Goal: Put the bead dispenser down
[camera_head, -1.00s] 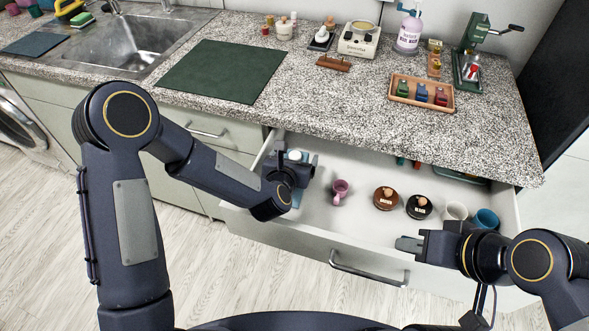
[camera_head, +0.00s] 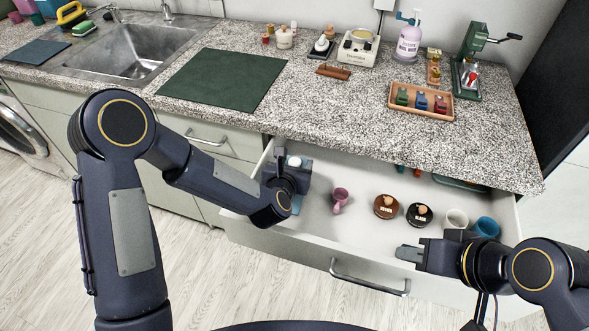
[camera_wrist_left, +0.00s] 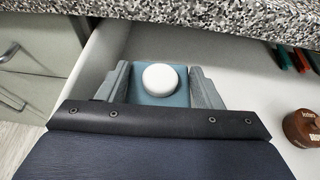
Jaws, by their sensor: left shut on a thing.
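The bead dispenser (camera_wrist_left: 163,80) shows in the left wrist view as a blue-grey body with a round white top. My left gripper (camera_wrist_left: 165,85) is shut on it, one finger on each side. In the head view my left gripper (camera_head: 293,172) is inside the open drawer at its left end, and the dispenser's white top (camera_head: 294,162) shows between the fingers. The dispenser's underside is hidden, so I cannot tell whether it touches the drawer floor. My right gripper (camera_head: 410,254) is over the drawer's front edge at the right; its finger gap is not clear.
The countertop (camera_head: 330,110) overhangs the drawer's back. Drawer floor is free between dispenser and pink mug.

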